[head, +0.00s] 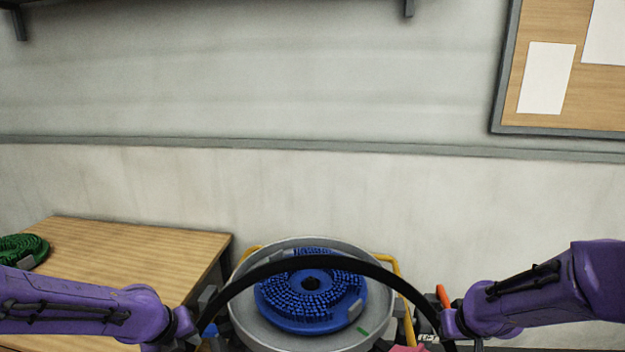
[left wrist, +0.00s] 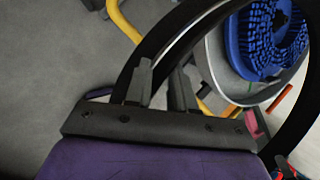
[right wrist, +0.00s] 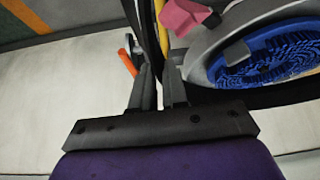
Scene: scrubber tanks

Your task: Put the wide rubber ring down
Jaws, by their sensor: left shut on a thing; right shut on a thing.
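The wide rubber ring (head: 318,264) is a large black hoop. In the head view its upper part arches in front of a round grey tank (head: 242,322) that has a blue bristled brush (head: 310,292) in it. My left gripper (left wrist: 163,82) is shut on the left side of the ring, and the black band (left wrist: 182,38) runs between its fingers in the left wrist view. My right gripper (right wrist: 160,82) is shut on the right side of the ring. The ring's lower part is below the head view. I cannot tell whether the ring touches the tank.
A wooden table (head: 130,255) stands at the left, with a green brush (head: 24,246) on it; its right part is bare. Yellow tubing (head: 396,268) and an orange handle (head: 443,296) stand beside the tank. A pale wall closes off the back.

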